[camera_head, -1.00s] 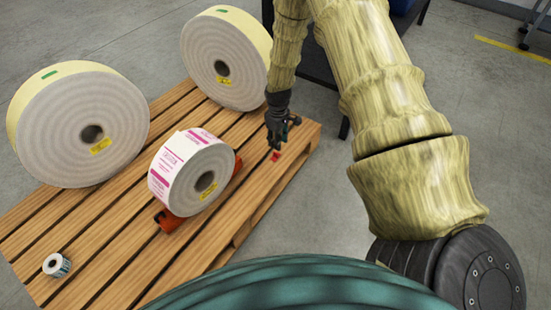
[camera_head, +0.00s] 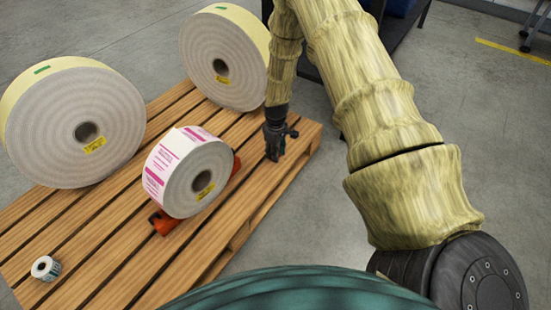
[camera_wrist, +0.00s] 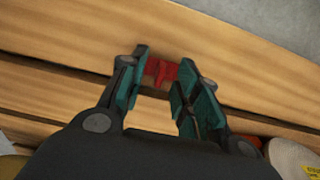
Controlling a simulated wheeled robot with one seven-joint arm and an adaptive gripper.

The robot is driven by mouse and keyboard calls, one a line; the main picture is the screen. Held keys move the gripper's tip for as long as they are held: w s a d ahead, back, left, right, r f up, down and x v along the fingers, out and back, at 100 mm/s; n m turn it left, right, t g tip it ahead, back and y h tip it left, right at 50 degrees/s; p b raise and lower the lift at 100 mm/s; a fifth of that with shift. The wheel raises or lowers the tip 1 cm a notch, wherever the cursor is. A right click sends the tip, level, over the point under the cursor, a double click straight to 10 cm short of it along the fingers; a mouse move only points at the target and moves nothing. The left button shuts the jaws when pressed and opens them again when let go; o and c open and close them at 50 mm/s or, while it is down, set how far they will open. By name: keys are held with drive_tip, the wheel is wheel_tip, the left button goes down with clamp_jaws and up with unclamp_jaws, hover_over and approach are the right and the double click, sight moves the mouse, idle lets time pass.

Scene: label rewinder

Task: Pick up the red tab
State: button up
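The red tab (camera_wrist: 160,71) lies on a wooden slat of the pallet (camera_head: 262,186). In the wrist view it shows between the tips of my gripper (camera_wrist: 161,80), whose teal-padded fingers are apart on either side of it. I cannot tell whether either finger touches it. In the head view my gripper (camera_head: 274,156) points down at the right part of the pallet and hides the tab.
A pink-printed label roll (camera_head: 165,172) rests on an orange-red support (camera_head: 161,223) left of my gripper. Two large pale rolls (camera_head: 75,125) (camera_head: 220,60) stand at the pallet's back. A small roll (camera_head: 42,269) sits at the front left. Gaps run between the slats.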

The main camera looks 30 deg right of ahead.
drive_tip(key=shift+c, duration=0.2)
clamp_jaws()
